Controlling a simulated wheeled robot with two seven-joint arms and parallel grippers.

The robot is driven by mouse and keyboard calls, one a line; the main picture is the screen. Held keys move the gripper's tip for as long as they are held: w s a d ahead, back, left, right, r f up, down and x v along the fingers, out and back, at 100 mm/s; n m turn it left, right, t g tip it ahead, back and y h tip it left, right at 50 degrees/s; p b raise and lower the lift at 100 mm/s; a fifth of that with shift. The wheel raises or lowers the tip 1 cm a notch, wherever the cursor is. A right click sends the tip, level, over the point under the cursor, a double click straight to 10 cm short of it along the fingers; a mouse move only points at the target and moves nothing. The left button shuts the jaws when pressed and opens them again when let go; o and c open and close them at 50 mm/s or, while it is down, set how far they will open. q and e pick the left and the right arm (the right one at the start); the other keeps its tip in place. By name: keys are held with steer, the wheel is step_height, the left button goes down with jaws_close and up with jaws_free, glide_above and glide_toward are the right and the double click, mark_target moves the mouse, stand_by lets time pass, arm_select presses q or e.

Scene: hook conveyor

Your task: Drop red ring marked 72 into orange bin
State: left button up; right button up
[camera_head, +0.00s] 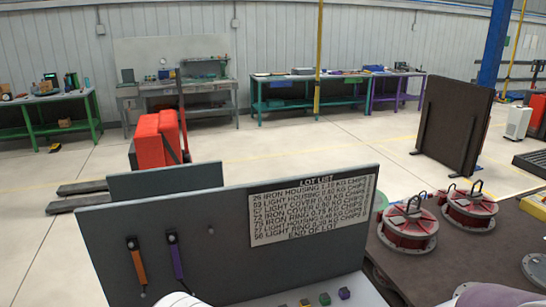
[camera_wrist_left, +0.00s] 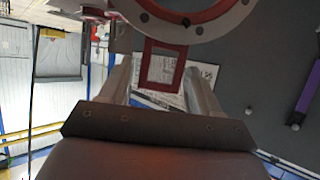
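In the left wrist view a ring (camera_wrist_left: 205,24) crosses the top edge, with a pale flange with dark bolt holes and a red inner rim. A red square frame (camera_wrist_left: 148,65) juts from it between the fingers of my left gripper (camera_wrist_left: 160,78). The fingers flank this frame closely and appear shut on it, in front of a grey board. The marking 72 cannot be read on the ring. My left fingers do not show in the head view, and my right gripper is in neither view. No orange bin can be made out.
A grey upright board (camera_head: 120,240) carries a lot list (camera_head: 310,209) and two hanging tools, orange-handled (camera_head: 138,265) and purple-handled (camera_head: 176,257). Small coloured blocks (camera_head: 325,299) lie below it. Red housings (camera_head: 408,226) stand on the dark table (camera_head: 450,262) at right.

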arm_select(q)
steer(key=shift+o, duration=1)
steer(key=b+v, duration=0.2)
steer(key=v, duration=1)
steer(key=shift+s, duration=0.3)
steer(key=shift+a, duration=0.1)
steer(key=s+a+f+n+g+y+b, duration=0.2)
steer(key=a+g+b, duration=0.1)
steer(key=a+g, duration=0.2)
steer(key=s+a+f+n+g+y+b, duration=0.2)
steer(key=s+a+f+g+y+b, duration=0.1)
steer(key=a, duration=0.6)
steer(key=shift+s+f+n+g+b, duration=0.25)
steer(key=shift+f+n+g+b, duration=0.25)
steer(key=shift+g, duration=0.6)
